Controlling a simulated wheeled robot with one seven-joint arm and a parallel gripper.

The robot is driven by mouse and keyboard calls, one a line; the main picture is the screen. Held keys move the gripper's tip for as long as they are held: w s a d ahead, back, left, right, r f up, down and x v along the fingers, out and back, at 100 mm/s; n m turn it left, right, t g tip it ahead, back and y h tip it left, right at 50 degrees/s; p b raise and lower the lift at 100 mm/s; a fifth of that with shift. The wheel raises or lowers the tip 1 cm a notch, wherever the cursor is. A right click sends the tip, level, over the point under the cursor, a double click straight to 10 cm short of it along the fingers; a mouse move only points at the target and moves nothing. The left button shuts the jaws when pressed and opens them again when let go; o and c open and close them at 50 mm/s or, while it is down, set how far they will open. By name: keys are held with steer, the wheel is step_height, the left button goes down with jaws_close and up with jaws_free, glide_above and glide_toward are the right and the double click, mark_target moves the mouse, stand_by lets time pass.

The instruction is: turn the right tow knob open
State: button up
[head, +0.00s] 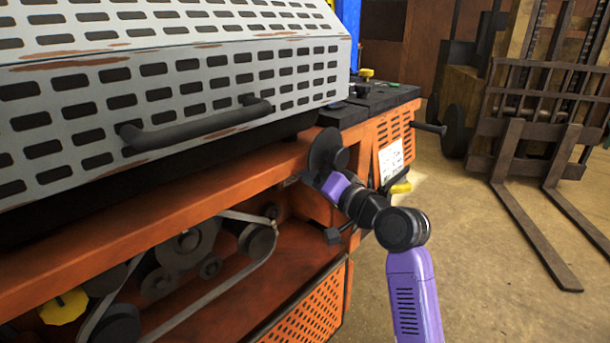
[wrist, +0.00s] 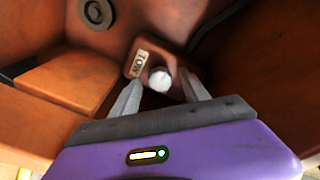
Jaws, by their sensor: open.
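In the wrist view, the tow knob (wrist: 160,79) is a small whitish round knob on an orange bracket. A white label reading TOW (wrist: 138,64) sits just left of it. My gripper (wrist: 161,75) is open, with one grey finger to the left of the knob and the other to the right. I cannot tell whether either finger touches the knob, or how far it is turned. In the head view, my purple arm reaches to the side of the orange machine (head: 225,187), and the knob is hidden there.
The wrist view shows orange walls close around the gripper and a round dark fitting (wrist: 95,13) at upper left. In the head view, a grey perforated hood with a black handle (head: 200,124) lies above left. A forklift (head: 530,130) stands at right, with open floor before it.

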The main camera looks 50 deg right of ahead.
jaws_close()
steer(key=shift+n, duration=0.6)
jaws_free()
steer(key=s, duration=0.8)
steer(key=shift+a, duration=0.3)
steer(key=shift+f, duration=0.1)
